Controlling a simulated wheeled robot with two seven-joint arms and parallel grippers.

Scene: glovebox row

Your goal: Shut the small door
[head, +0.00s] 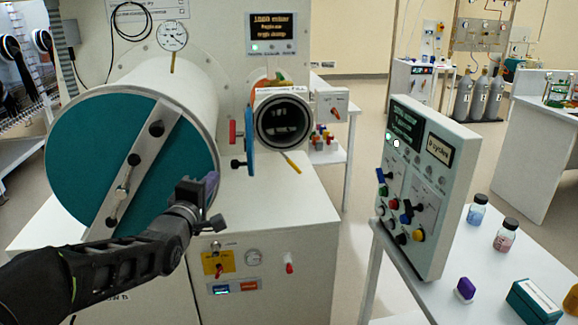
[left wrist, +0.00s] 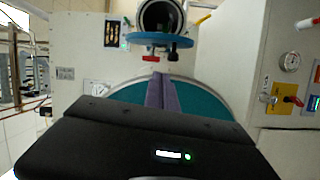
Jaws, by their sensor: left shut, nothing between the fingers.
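The small door (head: 249,150) is blue and stands open, seen nearly edge-on at the left of the small round port (head: 283,122), whose dark inside shows. A red knob (head: 233,132) and a black knob (head: 237,163) stick out from the door. In the left wrist view the blue door (left wrist: 150,39) lies beyond my fingers, below the port opening (left wrist: 157,15). My left gripper (head: 211,180) is shut and empty, in front of the right edge of the large teal door, left of the small door and apart from it. My right gripper is out of view.
The large teal door (head: 90,150) with a metal bar closes the big white cylinder (head: 170,78) at left. A white ledge (head: 290,210) lies below the port, with a yellow-tipped stick on it. A control panel (head: 425,180) and bottles stand on the right table.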

